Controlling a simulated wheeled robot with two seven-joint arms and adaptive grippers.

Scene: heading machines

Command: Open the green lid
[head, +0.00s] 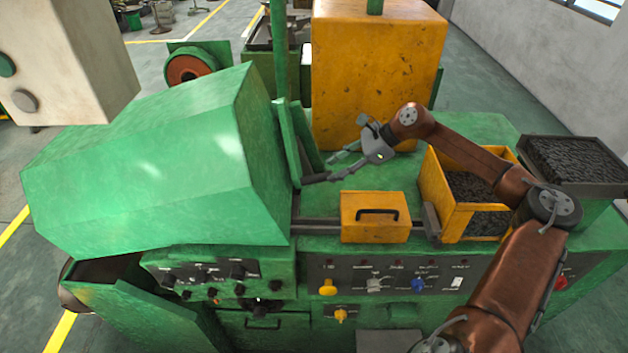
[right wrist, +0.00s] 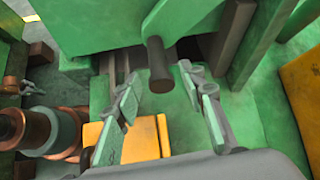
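The green lid (head: 150,165) is a large boxy cover over the left part of the machine. A dark gap shows below its lower front left edge. A short dark rod-shaped handle (head: 315,179) sticks out from its right side. In the right wrist view the handle (right wrist: 160,66) points toward the camera, below the green lid (right wrist: 115,18). My right gripper (head: 334,167) is open, right of the handle. In the wrist view my right gripper (right wrist: 158,76) has its fingers apart, with the handle's end between or just beyond their tips. Contact cannot be told. My left gripper is not in view.
A small yellow box with a black handle (head: 375,222) sits just below the right gripper. A yellow bin of dark parts (head: 436,190) is under my right arm. A tall yellow housing (head: 375,75) stands behind. Green upright plates (head: 290,140) stand near the handle.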

